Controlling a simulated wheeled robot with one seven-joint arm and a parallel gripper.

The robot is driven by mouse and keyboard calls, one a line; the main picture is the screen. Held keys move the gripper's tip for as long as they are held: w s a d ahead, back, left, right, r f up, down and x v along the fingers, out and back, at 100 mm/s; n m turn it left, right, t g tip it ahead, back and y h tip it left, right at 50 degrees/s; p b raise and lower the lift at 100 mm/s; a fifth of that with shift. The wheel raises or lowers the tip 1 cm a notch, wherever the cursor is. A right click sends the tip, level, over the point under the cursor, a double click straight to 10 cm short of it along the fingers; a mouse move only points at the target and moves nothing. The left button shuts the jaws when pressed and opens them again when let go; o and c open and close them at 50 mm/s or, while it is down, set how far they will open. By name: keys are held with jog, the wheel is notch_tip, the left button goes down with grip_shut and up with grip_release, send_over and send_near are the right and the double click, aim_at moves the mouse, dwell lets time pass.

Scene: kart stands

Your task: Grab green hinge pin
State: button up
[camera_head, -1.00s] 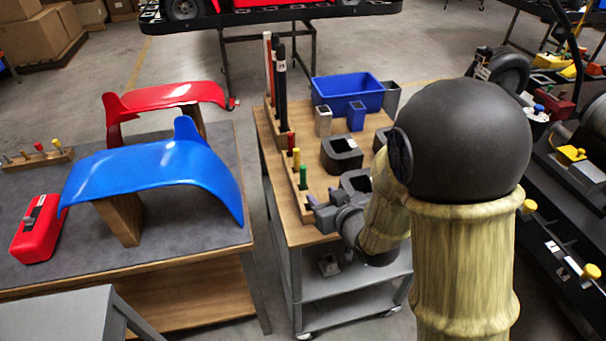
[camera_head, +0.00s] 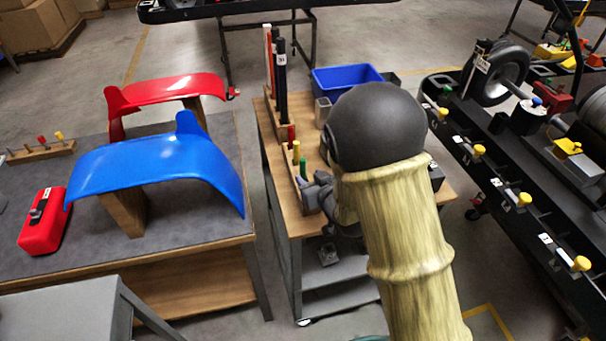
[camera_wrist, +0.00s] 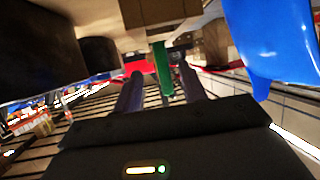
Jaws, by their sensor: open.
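The green hinge pin (camera_head: 303,169) stands upright in a narrow wooden rack (camera_head: 310,204) on the wooden cart top, at the near end of a row with a yellow pin (camera_head: 296,152) and a red pin (camera_head: 291,136). My gripper (camera_head: 309,187) is low beside the rack's near end, partly hidden by my arm. In the wrist view, the green pin (camera_wrist: 161,68) appears between the two fingers of my open gripper (camera_wrist: 160,84), with a gap on each side. Whether it lies fully within the jaws in depth is unclear.
A blue bin (camera_head: 345,79) and tall dark rods (camera_head: 282,90) stand farther back on the cart. The left table holds a blue fender (camera_head: 150,168), a red fender (camera_head: 165,92) and a red box (camera_head: 43,220). A black rack (camera_head: 500,180) with yellow knobs stands right.

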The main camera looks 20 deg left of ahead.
aim_at(304, 173)
jog(key=p+x, duration=0.1)
jog(key=x, duration=0.4)
jog(key=shift+a+r, duration=0.1)
jog(key=shift+a, duration=0.1)
dwell(0.3)
grip_shut()
